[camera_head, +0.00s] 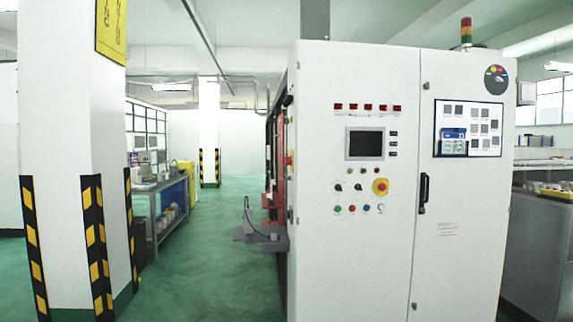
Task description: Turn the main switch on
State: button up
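A tall white control cabinet (355,265) fills the right half of the view. Its left door carries a large round red control on a yellow disc (380,187). Small black knobs (338,187) sit to its left. A row of coloured round buttons (351,209) lies below. The labels are too small to read, so I cannot tell for sure which control is the main switch or which way it is set. My gripper is not in view.
A dark screen (365,144) sits above the controls. A black door handle (423,193) is on the right. A grey part (262,236) juts out left of the cabinet. A white pillar (72,140) with black-yellow guards stands left. Green floor (205,265) between is clear.

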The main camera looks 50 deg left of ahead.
aim_at(288, 160)
jog(key=u, duration=0.45)
jog(key=k, duration=0.1)
jog(key=z, duration=0.15)
jog(key=i, duration=0.1)
jog(key=u, duration=1.65)
jog(key=i, duration=2.65)
jog(key=z, duration=0.2)
